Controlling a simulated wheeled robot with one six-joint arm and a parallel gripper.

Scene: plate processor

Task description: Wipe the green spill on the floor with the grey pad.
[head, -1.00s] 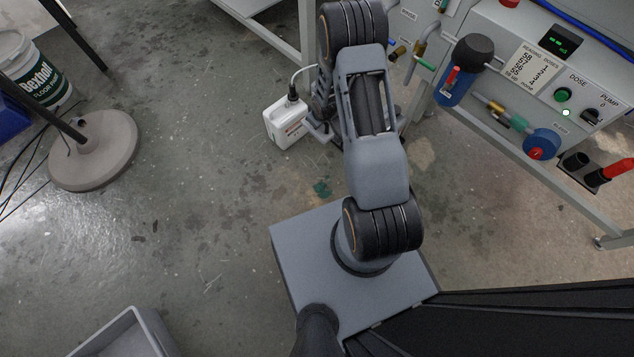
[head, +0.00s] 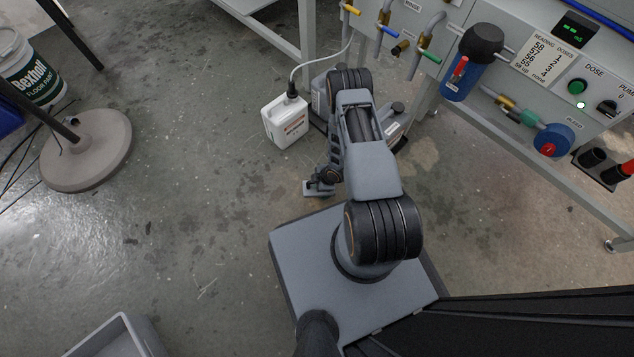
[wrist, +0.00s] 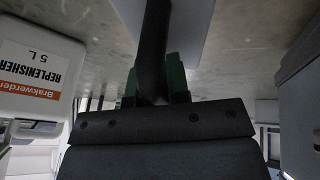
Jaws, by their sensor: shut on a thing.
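My gripper (head: 325,178) is low over the floor in front of my base, shut on the dark handle (wrist: 153,45) of the grey pad. In the head view the pad (head: 318,191) is a small flat light grey piece below the gripper, at or close to the floor. I cannot tell whether it touches. In the wrist view the pad (wrist: 195,28) is a pale grey plate beyond the handle, with green finger parts on both sides of the handle. The green spill is not visible now; the pad and gripper cover its place.
A white replenisher jug (head: 286,121) with a cable stands behind the gripper, and shows large at left in the wrist view (wrist: 35,80). The machine bench (head: 500,125) is at right. A round stand base (head: 88,150) and paint bucket (head: 30,70) are at left. Floor left of the pad is clear.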

